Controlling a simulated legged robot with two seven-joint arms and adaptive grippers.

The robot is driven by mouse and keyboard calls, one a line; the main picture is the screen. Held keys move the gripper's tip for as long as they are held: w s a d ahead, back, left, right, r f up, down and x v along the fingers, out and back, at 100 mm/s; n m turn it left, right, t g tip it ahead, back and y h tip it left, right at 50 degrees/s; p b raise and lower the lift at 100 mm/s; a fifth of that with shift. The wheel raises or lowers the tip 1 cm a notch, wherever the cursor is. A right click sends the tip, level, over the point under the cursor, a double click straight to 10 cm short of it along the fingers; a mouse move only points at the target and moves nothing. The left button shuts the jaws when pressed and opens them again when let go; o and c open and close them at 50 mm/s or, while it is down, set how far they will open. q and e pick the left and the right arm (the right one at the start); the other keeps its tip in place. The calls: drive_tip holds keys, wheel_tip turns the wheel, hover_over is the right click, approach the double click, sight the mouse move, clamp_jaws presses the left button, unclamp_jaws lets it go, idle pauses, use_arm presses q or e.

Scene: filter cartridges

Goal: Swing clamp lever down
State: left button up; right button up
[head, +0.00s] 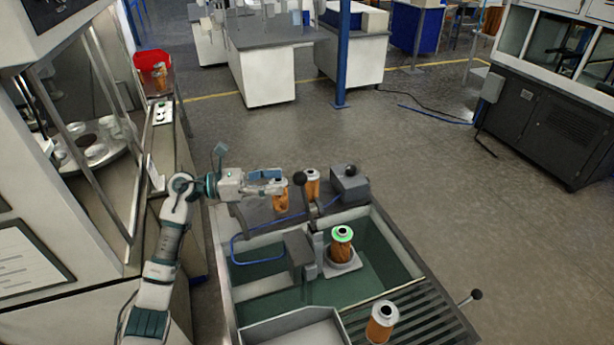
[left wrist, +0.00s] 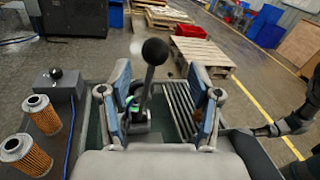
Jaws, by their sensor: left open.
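The clamp lever (head: 300,178) has a black ball knob and stands raised, close to upright, above the fixture. In the left wrist view the lever (left wrist: 154,51) rises between the two fingers, with space on both sides. My left gripper (head: 268,184) is open just left of the knob in the head view and holds nothing. A filter cartridge with a green-ringed top (head: 342,244) stands upright in the fixture, over the green basin. What looks like part of my right arm (left wrist: 280,127) shows at the right of the left wrist view; its jaws cannot be made out.
Two orange cartridges (head: 313,184) stand near my left gripper, beside a grey box (head: 349,186) with a black knob. Another cartridge (head: 381,323) stands on the slatted drainboard (head: 425,322). An empty grey tray (head: 290,328) sits at the front. A red bin (head: 151,60) is at the back left.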

sight(301, 177)
use_arm(q)
drive_tip(key=d, duration=0.1)
drive_tip(key=w+d, duration=0.1)
drive_tip(key=d, duration=0.1)
drive_tip(key=shift+w+d+f+p, duration=0.15)
drive_tip(key=shift+w+d+p, duration=0.1)
drive_tip(key=shift+w+p, duration=0.05)
drive_tip(key=d, duration=0.4)
drive_tip(key=shift+d, duration=0.25)
drive_tip(key=c, duration=0.4)
drive_tip(key=shift+a, duration=0.25)
drive_tip(key=c, duration=0.5)
drive_tip(key=shift+w+a+f, duration=0.1)
drive_tip(key=shift+w+a, duration=0.05)
drive_tip(key=shift+a, duration=0.15)
clamp_jaws()
drive_tip(key=shift+a, duration=0.3)
drive_tip(key=shift+d, duration=0.1)
use_arm(e)
drive_tip(key=shift+s+a+f, duration=0.15)
drive_tip(key=shift+a+f, duration=0.35)
drive_tip(key=shift+f, duration=0.25)
